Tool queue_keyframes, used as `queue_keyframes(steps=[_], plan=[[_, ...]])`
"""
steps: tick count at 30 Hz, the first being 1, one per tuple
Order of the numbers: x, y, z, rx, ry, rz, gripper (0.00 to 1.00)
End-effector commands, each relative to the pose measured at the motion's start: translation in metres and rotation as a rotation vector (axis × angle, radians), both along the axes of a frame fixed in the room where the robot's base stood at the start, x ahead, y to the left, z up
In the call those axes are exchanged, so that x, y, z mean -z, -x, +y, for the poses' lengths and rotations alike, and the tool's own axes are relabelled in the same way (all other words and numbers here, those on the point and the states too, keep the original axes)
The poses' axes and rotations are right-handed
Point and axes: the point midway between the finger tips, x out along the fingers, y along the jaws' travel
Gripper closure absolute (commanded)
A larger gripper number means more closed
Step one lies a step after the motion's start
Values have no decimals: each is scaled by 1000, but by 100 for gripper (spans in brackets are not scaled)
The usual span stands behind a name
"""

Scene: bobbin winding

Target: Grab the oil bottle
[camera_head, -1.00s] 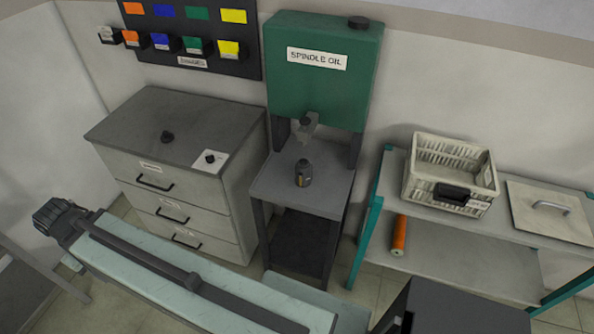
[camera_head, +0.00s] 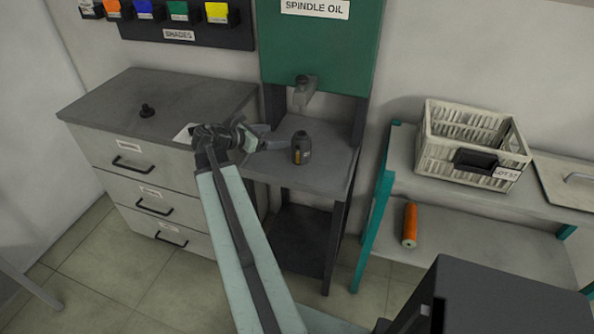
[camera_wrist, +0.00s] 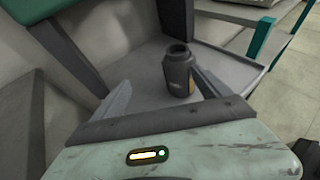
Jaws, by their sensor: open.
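The oil bottle (camera_head: 301,148) is small and dark with a yellowish label. It stands upright on the grey shelf (camera_head: 322,178) of the green spindle oil stand, below the spout. In the wrist view the bottle (camera_wrist: 179,72) stands ahead, between the lines of my two fingers. My gripper (camera_head: 274,141) is open and empty, just left of the bottle in the head view. The wrist view shows my gripper's fingers (camera_wrist: 160,92) spread apart, with the bottle beyond or at their tips; I cannot tell whether they touch it.
The spout (camera_head: 305,91) hangs above the shelf. Dark posts (camera_head: 356,125) flank it. A drawer cabinet (camera_head: 150,150) with a black knob is at left. At right, a teal-framed rack (camera_head: 373,220) holds a crate (camera_head: 428,155) and an orange bobbin (camera_head: 410,225).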

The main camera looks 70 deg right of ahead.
Motion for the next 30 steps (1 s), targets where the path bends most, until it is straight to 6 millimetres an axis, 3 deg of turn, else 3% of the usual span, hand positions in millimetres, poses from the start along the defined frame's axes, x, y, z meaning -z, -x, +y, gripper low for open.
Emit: queue_keyframes(steps=[1,4,20,30], plan=[[18,23,-12,38,4,6,13],[20,46,-22,74,6,7,13],[30,67,-46,84,6,3,13],[48,94,-82,84,6,2,13]])
